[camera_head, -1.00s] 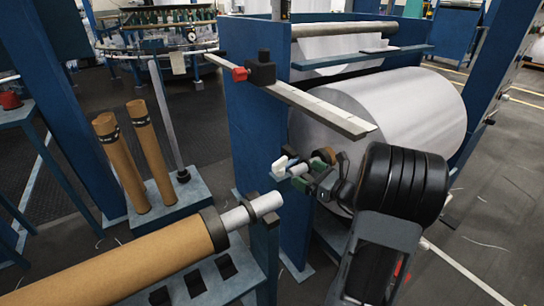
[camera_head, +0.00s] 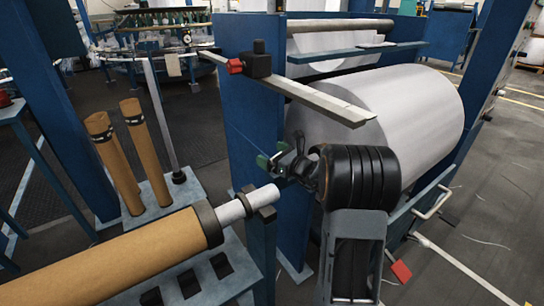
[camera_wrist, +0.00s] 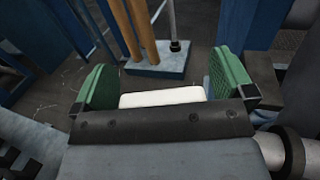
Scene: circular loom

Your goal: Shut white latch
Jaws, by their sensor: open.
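The white latch (camera_wrist: 162,97) shows in the wrist view as a pale block between the green finger pads of my gripper (camera_wrist: 160,82). There is a gap between it and each pad, and its lower side is hidden by the dark gripper body. In the head view my gripper (camera_head: 272,156) is open, at the near edge of the blue frame (camera_head: 245,115) by the end of the big white roll (camera_head: 405,115).
A flat metal bar (camera_head: 315,101) with a red knob (camera_head: 235,66) juts out above my gripper. A brown tube with a pale core end (camera_head: 262,196) lies on a rack just below left. Brown tubes (camera_head: 148,155) stand further left. A red pedal-like piece (camera_head: 401,271) is low right.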

